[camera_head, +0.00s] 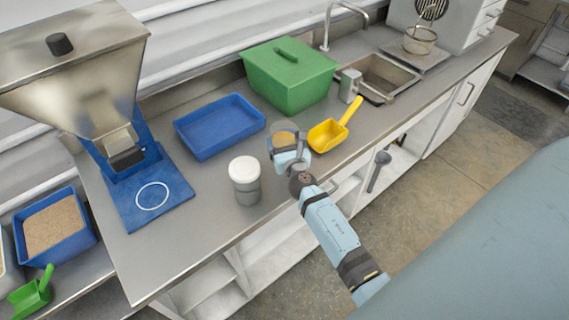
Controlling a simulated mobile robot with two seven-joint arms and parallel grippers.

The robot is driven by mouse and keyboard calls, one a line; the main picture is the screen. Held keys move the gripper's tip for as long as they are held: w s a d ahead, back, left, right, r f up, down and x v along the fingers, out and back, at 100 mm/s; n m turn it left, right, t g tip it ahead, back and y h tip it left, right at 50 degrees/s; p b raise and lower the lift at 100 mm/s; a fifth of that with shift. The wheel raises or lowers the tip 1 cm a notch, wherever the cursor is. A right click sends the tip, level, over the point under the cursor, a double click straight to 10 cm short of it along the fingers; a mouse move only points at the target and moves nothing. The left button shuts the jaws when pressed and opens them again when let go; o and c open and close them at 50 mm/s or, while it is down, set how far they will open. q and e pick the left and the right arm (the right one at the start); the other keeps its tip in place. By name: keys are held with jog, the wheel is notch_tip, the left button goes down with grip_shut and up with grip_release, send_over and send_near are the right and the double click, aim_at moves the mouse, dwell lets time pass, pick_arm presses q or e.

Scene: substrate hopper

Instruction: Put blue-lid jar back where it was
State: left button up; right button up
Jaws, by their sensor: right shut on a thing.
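My right gripper (290,160) reaches over the steel counter from the lower right. It is shut on a small clear jar (284,137) with tan content showing at its top. The gripper hides much of this jar, and no blue lid can be made out on it. I cannot tell whether the jar touches the counter. A grey jar with a white lid (244,171) stands upright to the left of the gripper. My left gripper is not in view.
A blue tray (205,147), green lidded bin (302,104) and yellow scoop (326,136) surround the gripper's far side. Bare counter (205,215) lies left of the white-lid jar.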

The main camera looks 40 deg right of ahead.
jog(key=shift+f, duration=0.8)
notch_tip(320, 180, down, 4)
jog(key=b, duration=0.3)
jog(key=shift+r, duration=0.2)
jog(key=shift+f+b, duration=0.25)
jog(key=shift+b, duration=0.1)
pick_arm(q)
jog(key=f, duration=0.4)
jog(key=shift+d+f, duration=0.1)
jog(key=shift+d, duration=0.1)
pick_arm(e)
jog(key=shift+f, duration=0.2)
jog(key=o, duration=1.1)
